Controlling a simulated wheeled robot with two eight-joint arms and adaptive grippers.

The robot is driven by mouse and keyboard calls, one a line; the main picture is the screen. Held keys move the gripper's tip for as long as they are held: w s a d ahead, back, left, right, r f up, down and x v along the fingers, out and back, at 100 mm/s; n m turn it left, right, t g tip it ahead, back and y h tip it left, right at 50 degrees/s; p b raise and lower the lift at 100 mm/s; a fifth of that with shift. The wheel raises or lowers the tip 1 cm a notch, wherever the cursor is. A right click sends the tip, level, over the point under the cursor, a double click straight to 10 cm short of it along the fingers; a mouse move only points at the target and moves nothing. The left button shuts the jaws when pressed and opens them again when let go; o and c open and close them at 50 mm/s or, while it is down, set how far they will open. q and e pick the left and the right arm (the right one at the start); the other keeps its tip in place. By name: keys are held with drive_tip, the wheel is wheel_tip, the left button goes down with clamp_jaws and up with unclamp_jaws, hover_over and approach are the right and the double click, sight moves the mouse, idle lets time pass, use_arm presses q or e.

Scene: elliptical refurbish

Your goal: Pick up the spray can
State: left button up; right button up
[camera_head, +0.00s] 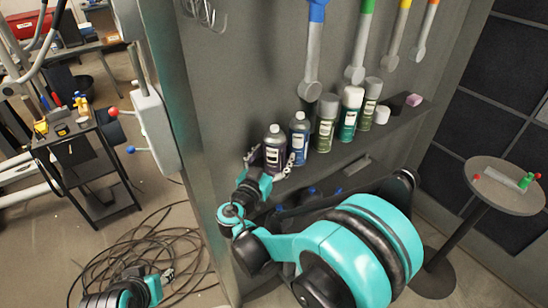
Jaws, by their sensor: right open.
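Several cans and bottles stand upright in a row on a grey shelf (402,128). At the left end are a dark bottle with a grey cap (274,146) and a blue bottle (299,137). To their right are a green spray can with a grey cap (325,124), a teal-green can with a white cap (350,113) and another green can (369,104). My right gripper (270,165) is open, its fingers either side of the dark bottle's lower part; contact is unclear. Part of my left arm shows at the bottom left, its jaws not clear.
Wrenches with coloured handles hang on the panel above the cans. A pink block (414,100) lies at the shelf's right end. A round table (505,190) stands at right. A black trolley (85,150) stands left, with coiled cables (130,250) on the floor.

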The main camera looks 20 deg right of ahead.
drive_tip(key=shift+w+d, duration=0.2)
drive_tip(key=shift+d, duration=0.05)
drive_tip(key=c, duration=1.4)
